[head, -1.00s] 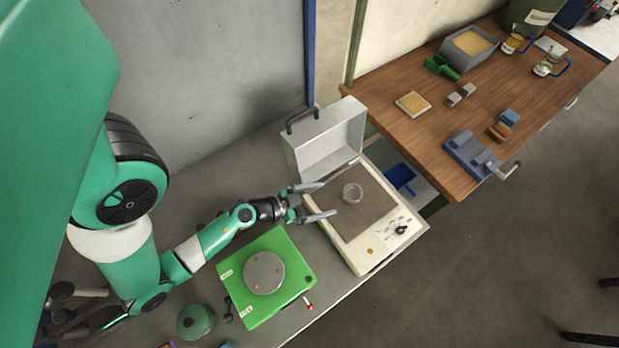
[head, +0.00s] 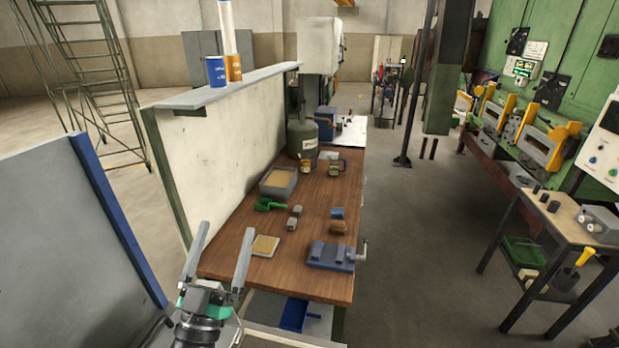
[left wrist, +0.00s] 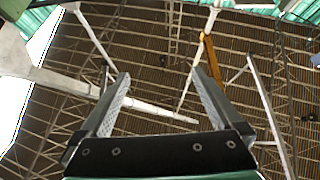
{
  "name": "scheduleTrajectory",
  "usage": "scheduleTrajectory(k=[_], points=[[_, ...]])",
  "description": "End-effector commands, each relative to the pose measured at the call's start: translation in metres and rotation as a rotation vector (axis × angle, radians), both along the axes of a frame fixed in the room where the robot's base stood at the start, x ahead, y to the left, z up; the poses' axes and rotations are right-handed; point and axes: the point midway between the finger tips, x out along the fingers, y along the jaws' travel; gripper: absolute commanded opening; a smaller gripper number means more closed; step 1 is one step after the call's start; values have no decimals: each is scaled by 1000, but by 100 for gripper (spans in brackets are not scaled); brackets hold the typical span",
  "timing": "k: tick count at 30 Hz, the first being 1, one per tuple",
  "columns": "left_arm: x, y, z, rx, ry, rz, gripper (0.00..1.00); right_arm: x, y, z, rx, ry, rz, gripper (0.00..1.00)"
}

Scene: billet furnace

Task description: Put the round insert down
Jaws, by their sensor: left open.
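My left gripper (head: 225,232) stands at the lower left of the head view with its two fingers pointing up, wide apart and empty. In the left wrist view its fingers (left wrist: 161,76) are also apart, with only the roof behind them and nothing between them. The round insert is not in view in either current frame. My right gripper is not in view.
A wooden bench (head: 318,200) beyond my gripper carries a grey vise (head: 330,256), a sand-filled tray (head: 278,182), a green scoop (head: 270,204) and small blocks. A blue-edged panel (head: 118,232) stands at left. Open floor (head: 420,250) lies right of the bench.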

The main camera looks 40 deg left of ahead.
Motion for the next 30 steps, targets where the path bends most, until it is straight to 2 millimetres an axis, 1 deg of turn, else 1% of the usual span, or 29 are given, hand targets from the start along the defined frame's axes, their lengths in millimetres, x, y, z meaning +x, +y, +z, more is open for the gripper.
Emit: scheduleTrajectory(k=[1,2,3,5,6,8,9,12,14,16,23,26,29,30], points=[[8,-13,55,-29,-108,-29,100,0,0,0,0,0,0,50],[12,-20,82,-54,-147,-51,100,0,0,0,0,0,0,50],[18,-36,115,-84,-185,-98,100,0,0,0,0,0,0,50],[25,-67,161,-107,-210,-194,100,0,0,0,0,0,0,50],[27,-91,188,-101,-215,-269,100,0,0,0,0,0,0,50],[24,-130,224,-65,-215,-377,100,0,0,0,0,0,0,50],[20,-152,241,-30,-213,-435,100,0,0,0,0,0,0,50],[8,-190,268,47,-210,-530,100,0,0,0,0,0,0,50],[4,-202,275,76,-209,-557,100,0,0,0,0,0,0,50],[2,-207,277,88,-208,-568,100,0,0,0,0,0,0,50],[3,-206,278,88,-206,-566,100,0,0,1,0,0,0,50],[3,-205,291,87,-205,-565,100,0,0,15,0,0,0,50],[3,-205,322,87,-205,-564,100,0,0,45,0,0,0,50],[3,-205,337,87,-205,-564,100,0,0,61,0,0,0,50]])
